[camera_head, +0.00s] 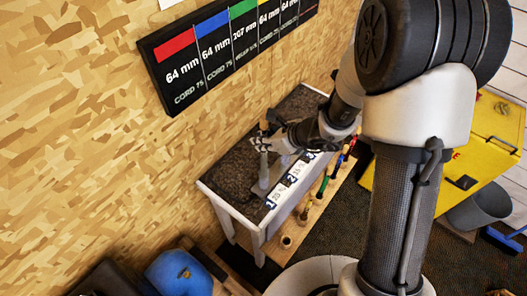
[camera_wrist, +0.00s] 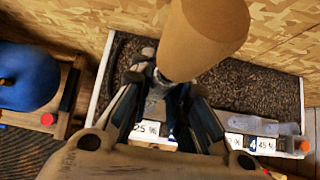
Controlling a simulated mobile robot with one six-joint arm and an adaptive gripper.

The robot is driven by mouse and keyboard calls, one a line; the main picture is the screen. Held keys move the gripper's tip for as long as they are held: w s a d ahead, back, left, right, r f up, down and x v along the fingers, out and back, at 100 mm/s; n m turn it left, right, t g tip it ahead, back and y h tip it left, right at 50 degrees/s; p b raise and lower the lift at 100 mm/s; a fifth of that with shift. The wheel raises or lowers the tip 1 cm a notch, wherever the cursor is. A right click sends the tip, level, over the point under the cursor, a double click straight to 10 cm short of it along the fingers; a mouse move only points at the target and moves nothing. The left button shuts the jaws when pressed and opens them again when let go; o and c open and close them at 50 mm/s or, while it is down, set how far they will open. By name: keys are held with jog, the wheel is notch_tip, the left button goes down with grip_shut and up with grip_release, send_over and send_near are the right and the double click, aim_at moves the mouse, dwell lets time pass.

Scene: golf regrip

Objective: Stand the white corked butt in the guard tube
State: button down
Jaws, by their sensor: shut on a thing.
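My gripper (camera_head: 277,141) is over the dark-topped bench, shut on the corked butt. The butt's tan cork end (camera_wrist: 205,38) rises from between the fingers (camera_wrist: 160,82) in the wrist view and looms close to the camera. In the head view the cork (camera_head: 264,126) shows small above the fingers. A pale upright shaft (camera_head: 264,166) shows below the fingers, over a light grey plate on the bench. I cannot tell whether this shaft is the butt's lower part or the guard tube, nor whether the butt is inside a tube. The fingers hide the join.
The bench (camera_head: 212,188) stands along the chipboard wall, with numbered white labels on its front edge. A lower wooden rack (camera_head: 311,214) holds several coloured grips. A blue rounded object (camera_head: 178,273) is at the lower left. A yellow table (camera_head: 480,150) and grey bin (camera_head: 478,211) are right.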

aim_at(264, 153)
jog(key=shift+f+b, duration=0.4)
jog(key=shift+f, duration=1.8)
jog(key=shift+f, duration=0.15)
jog(key=c, duration=1.5)
grip_release()
jog(key=shift+c, duration=0.2)
